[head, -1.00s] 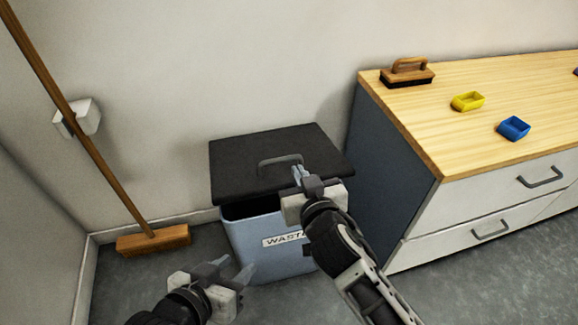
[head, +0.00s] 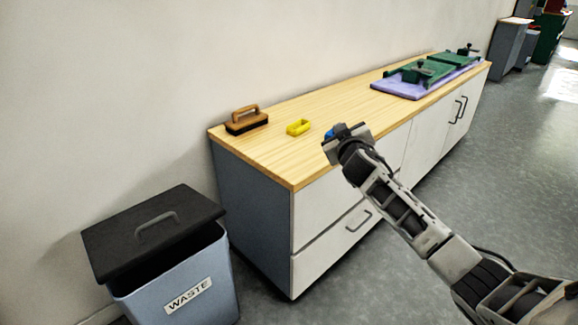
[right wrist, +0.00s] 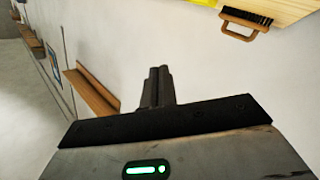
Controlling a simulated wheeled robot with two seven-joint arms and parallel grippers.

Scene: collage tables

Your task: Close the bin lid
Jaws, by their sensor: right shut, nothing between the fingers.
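The blue-grey waste bin (head: 205,268) with a WASTE label stands at the lower left of the head view. Its black lid (head: 115,238) with a grey handle (head: 157,222) is tilted up, and a dark gap shows between the lid and the bin's front rim. My right gripper (head: 330,135) is away from the lid, to its upper right, in front of the wooden counter top. In the right wrist view its fingers (right wrist: 157,86) are together and empty. My left gripper is not in view.
The wooden counter top (head: 290,165) carries a brush (head: 246,120), a yellow tray (head: 298,127), a blue tray mostly hidden behind my right gripper, and green tools (head: 425,70) on a purple mat (head: 400,90). The cabinet stands right of the bin. Open floor lies at the right.

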